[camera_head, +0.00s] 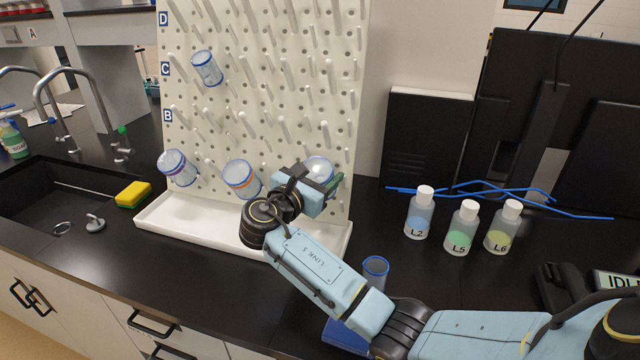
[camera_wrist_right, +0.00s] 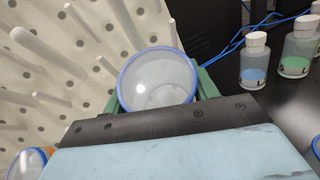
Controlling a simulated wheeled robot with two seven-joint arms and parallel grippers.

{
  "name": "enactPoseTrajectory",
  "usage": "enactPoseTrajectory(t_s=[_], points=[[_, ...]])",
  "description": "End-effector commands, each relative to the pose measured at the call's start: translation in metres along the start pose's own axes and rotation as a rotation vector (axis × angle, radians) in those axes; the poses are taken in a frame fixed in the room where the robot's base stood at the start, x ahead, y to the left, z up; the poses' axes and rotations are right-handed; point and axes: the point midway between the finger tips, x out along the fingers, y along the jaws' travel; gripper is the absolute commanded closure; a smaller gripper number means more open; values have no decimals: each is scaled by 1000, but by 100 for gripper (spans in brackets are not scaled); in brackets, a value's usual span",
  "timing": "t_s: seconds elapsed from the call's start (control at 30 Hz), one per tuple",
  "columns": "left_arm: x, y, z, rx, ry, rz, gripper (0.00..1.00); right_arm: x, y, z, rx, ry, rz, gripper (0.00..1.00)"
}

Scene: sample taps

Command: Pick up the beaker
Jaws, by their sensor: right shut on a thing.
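A clear beaker (camera_head: 319,167) with a blue rim is at the lower right of the white pegboard, partly hidden by my right gripper (camera_head: 332,184). In the right wrist view the green fingers stand on either side of this beaker (camera_wrist_right: 157,78), shut on it, with its open mouth facing the camera. Whether a peg is still inside it I cannot tell. Other blue-rimmed beakers hang on pegs: one by label C (camera_head: 207,68), one with a purple band (camera_head: 177,168) and one with an orange band (camera_head: 241,179). My left gripper is not in view.
The pegboard (camera_head: 265,75) stands above a white drip tray (camera_head: 190,226). A blue-rimmed vessel (camera_head: 375,268) stands on the counter beside my forearm. Bottles L2 (camera_head: 419,214), L5 (camera_head: 462,230) and L6 (camera_head: 503,229) stand right. A sink (camera_head: 60,195) and sponge (camera_head: 133,194) are left.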

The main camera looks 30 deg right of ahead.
Motion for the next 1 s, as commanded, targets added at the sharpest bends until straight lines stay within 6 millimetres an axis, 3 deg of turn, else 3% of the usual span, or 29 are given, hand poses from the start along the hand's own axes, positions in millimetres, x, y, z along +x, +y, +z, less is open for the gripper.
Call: enactPoseTrajectory(t_s=[0.17, 0.37, 0.7, 1.0], points=[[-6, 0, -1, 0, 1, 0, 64, 0, 5, 34, 6, -1, 1, 64], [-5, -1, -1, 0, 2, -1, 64, -42, 6, 31, 1, 5, 3, 64], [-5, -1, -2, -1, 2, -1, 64, -132, 5, 31, 1, 5, 2, 64], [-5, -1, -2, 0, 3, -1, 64, -175, 5, 32, 0, 2, 0, 64]])
